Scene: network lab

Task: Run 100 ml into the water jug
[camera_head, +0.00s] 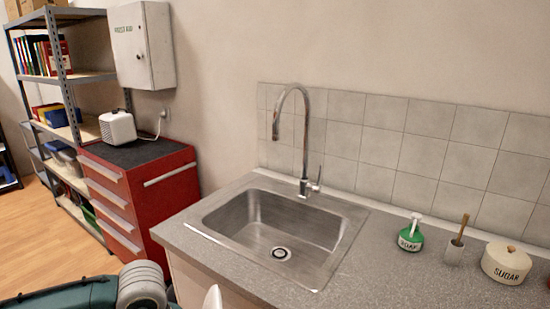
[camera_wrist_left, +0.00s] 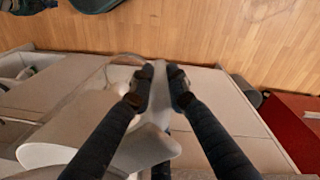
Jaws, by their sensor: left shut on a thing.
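My left gripper (camera_wrist_left: 159,88) is shut on the pale handle of the water jug (camera_wrist_left: 95,148) in the left wrist view. The jug is whitish, with a see-through curved part to the left of the fingers; its inside and water level cannot be read. In the head view a small white tip (camera_head: 213,298), perhaps part of the jug, shows at the bottom edge before the counter. The steel tap (camera_head: 305,130) arches over the empty-looking sink (camera_head: 225,218), with a side lever (camera_head: 316,184). No stream shows from its spout. My right gripper is in neither view.
A green soap bottle (camera_head: 410,240), a brush in a holder (camera_head: 455,250) and a sugar pot (camera_head: 506,264) stand on the counter (camera_head: 375,275) right of the sink. A red drawer cabinet (camera_head: 172,180) stands left of the counter. Wooden floor (camera_head: 40,235) is clear at far left.

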